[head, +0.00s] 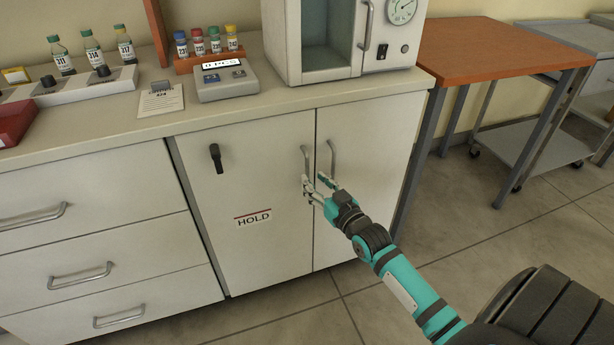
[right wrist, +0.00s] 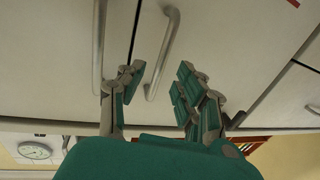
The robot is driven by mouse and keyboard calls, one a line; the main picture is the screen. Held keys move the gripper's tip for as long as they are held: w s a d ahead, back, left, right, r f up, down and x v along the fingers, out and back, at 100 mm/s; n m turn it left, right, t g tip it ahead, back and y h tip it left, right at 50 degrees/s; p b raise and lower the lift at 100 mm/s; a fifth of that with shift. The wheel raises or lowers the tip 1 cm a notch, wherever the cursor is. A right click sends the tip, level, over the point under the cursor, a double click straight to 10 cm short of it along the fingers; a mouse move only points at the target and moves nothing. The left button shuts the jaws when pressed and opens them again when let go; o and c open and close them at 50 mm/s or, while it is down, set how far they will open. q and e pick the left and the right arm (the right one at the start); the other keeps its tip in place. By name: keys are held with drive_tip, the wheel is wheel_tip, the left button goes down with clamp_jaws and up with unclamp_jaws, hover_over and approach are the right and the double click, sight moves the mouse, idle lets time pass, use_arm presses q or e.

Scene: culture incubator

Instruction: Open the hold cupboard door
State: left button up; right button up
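The hold cupboard door (head: 255,185) is the left of two pale doors under the counter and is shut. It carries a HOLD label (head: 254,218) and, near its right edge, a vertical metal bar handle (head: 306,160). My right gripper (head: 317,188) is at the lower end of this handle. In the right wrist view my right gripper (right wrist: 160,84) is open, with a finger on either side of the hold door's handle (right wrist: 164,50). The fingers look apart from the bar; contact is not clear. My left gripper is not in view.
The neighbouring door's handle (head: 332,158) stands close on the right; it also shows in the wrist view (right wrist: 98,45). A black fitting (head: 215,157) is on the hold door's upper left. Drawers (head: 80,270) are left. Floor (head: 270,325) before the doors is clear.

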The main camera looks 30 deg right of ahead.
sight(308, 175)
drive_tip(key=shift+w+b, duration=0.3)
drive_tip(key=shift+w, duration=2)
clamp_jaws()
